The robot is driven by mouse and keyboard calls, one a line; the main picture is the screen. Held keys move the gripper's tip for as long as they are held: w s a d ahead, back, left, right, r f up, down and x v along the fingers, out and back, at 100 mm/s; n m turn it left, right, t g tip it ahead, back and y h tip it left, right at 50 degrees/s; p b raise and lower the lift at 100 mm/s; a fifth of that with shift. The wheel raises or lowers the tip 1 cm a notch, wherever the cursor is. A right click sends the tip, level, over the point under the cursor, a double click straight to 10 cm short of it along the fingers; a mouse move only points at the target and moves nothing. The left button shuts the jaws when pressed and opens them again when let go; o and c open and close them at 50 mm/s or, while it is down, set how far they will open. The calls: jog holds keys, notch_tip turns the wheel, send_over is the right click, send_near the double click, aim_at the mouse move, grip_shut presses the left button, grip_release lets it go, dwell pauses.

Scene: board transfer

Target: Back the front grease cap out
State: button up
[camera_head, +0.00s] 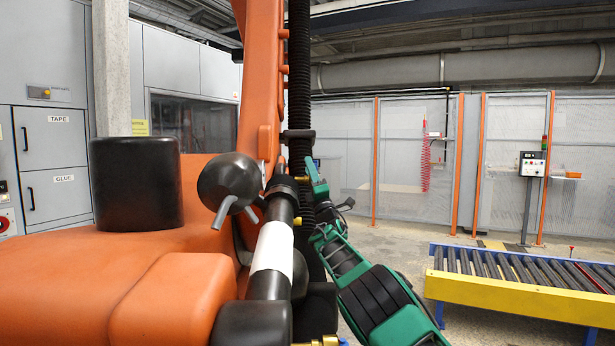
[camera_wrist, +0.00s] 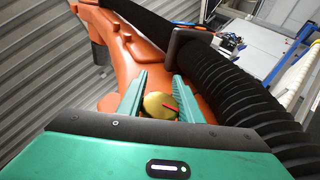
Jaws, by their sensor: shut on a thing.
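A round brass cap with a red mark (camera_wrist: 160,106) sits between the two green jaws of my gripper (camera_wrist: 159,100) in the wrist view. The jaws are shut on the cap's sides. The red mark slants down to the right. In the head view my gripper (camera_head: 313,178) is right of the big orange robot arm, by a small brass fitting (camera_head: 300,179); its fingertips are too small to make out clearly. My green arm hides part of what lies behind. The cap's thread and seat are hidden.
The orange robot (camera_head: 180,290) fills the left. A black ribbed hose (camera_wrist: 240,95) runs close on the right of my gripper; it also shows in the head view (camera_head: 299,60). A roller conveyor (camera_head: 520,285) stands at the right.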

jog(key=shift+w+f, duration=0.2)
jog(key=shift+f, duration=0.4)
jog(key=o, duration=1)
jog(key=shift+w+f, duration=0.1)
jog(key=shift+o, duration=0.2)
jog(key=shift+r, duration=0.3)
jog(key=shift+s, duration=0.25)
jog(key=v, duration=0.7)
jog(key=shift+f, duration=0.3)
jog(key=shift+d, duration=0.1)
